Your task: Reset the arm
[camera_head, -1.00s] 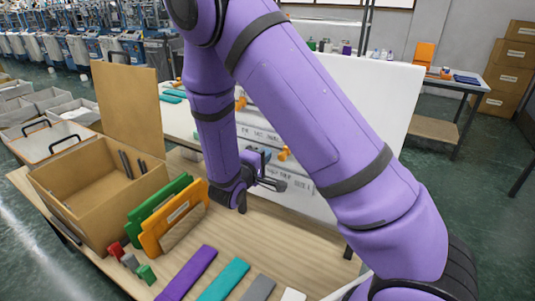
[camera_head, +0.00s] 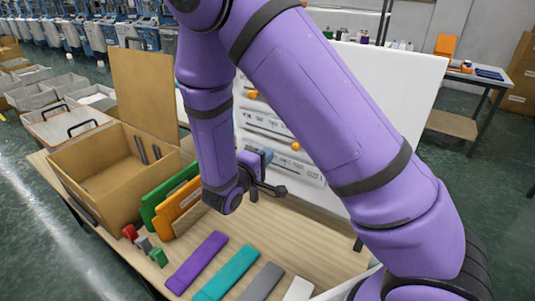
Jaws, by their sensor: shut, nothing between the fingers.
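My purple arm spans the middle of the head view. My gripper (camera_head: 267,190) hangs at its end over the back part of the wooden table (camera_head: 290,232), in front of the white board. It looks shut and holds nothing. It is to the right of an orange panel (camera_head: 180,208) and a green panel (camera_head: 152,207), apart from them. The arm hides part of the white board.
An open cardboard box (camera_head: 110,180) stands at the table's left. Purple (camera_head: 197,260), teal (camera_head: 228,272) and grey (camera_head: 262,282) strips lie in front. Small red, grey and green blocks (camera_head: 157,257) sit near the box. The white board (camera_head: 375,95) bounds the back right.

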